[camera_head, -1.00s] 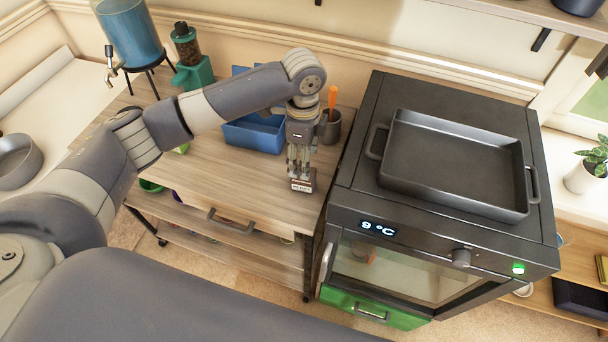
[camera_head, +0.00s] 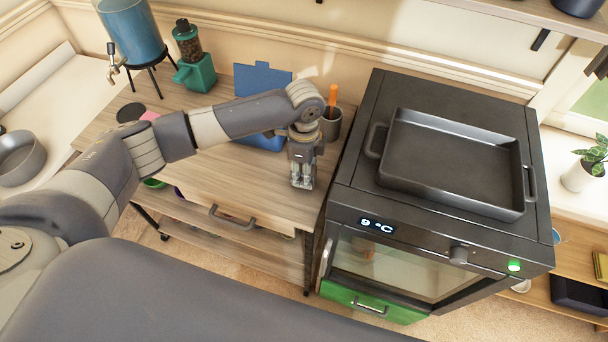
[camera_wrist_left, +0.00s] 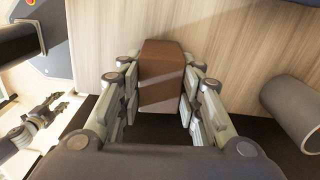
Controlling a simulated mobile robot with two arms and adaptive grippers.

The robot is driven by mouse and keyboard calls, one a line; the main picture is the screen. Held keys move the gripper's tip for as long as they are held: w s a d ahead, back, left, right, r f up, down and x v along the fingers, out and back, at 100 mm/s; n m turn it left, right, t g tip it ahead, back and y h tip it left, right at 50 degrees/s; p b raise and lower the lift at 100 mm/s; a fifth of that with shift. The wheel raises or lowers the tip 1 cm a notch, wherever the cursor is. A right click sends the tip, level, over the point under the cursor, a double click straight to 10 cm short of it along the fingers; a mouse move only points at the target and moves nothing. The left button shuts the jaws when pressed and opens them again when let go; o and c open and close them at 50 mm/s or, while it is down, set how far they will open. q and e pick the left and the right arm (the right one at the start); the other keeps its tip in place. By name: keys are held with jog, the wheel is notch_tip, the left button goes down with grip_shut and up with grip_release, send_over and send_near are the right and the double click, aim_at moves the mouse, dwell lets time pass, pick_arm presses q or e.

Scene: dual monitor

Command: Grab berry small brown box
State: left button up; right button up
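The small brown box (camera_wrist_left: 162,75) stands on the wooden tabletop between the fingers of my left gripper in the left wrist view. My left gripper (camera_head: 302,182) points down near the right end of the table in the head view. Its fingers also show in the left wrist view (camera_wrist_left: 162,98), one set on each side of the box, close to its sides and seemingly not pressed on it. The gripper mostly hides the box in the head view. My right gripper (camera_wrist_left: 50,108) seems to show small at the lower left of the left wrist view; its opening is unclear.
A grey cup (camera_head: 331,124) with an orange-handled utensil stands just behind my left gripper. A blue board (camera_head: 262,78) is behind the arm. The black oven (camera_head: 460,238), with a dark tray (camera_head: 450,165) on top, stands close on the right. The table front is clear.

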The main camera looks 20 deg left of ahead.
jog(key=shift+s+a, duration=0.2)
jog(key=shift+a, duration=0.05)
pick_arm(q)
jog(key=shift+r, duration=0.15)
pick_arm(e)
jog(key=shift+a+f, duration=0.1)
